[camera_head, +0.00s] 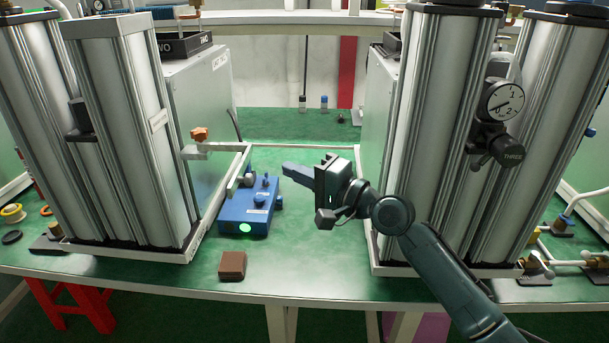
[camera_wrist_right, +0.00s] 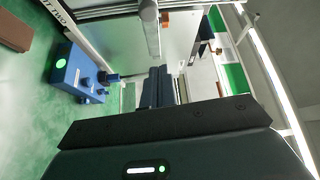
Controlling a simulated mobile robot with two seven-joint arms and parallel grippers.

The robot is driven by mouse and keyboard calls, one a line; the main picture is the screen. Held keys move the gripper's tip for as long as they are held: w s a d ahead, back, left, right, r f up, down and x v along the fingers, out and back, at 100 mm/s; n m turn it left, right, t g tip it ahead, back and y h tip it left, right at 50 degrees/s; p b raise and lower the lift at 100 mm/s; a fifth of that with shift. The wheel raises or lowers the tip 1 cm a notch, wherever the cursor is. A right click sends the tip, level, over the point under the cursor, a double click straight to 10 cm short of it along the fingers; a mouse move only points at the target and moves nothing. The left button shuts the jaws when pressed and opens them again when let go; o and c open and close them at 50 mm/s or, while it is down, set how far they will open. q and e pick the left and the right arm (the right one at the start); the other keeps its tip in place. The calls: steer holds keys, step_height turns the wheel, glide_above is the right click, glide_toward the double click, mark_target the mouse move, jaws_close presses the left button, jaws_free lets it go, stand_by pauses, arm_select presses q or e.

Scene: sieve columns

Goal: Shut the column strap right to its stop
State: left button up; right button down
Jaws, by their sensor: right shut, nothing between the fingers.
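A pale metal bar (camera_head: 222,150) with an orange knob (camera_head: 200,134) sticks out beside the left column pair (camera_head: 125,130), low at its right side. It looks like the column strap. In the right wrist view a grey bar (camera_wrist_right: 152,35) reaches down from the top edge, with an orange part (camera_wrist_right: 166,18) beside it. I cannot tell how far the strap stands from its stop. My right gripper (camera_head: 287,170) is shut and empty, to the right of the bar and apart from it. Its fingers also show in the right wrist view (camera_wrist_right: 158,75). My left gripper is out of view.
A blue box (camera_head: 248,208) with knobs and a green light stands on the green table left of my right gripper. A brown block (camera_head: 232,265) lies near the front edge. A right column pair (camera_head: 440,130) carries a gauge (camera_head: 504,100).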

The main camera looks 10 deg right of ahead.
mark_target(243, 166)
steer(key=shift+w+a+f+p, duration=0.1)
steer(key=shift+a+p, duration=0.5)
steer(key=shift+a, duration=0.85)
steer(key=shift+w+a+f+p, duration=0.1)
steer(key=shift+a+p, duration=0.5)
steer(key=shift+a, duration=0.8)
steer(key=shift+s, duration=0.1)
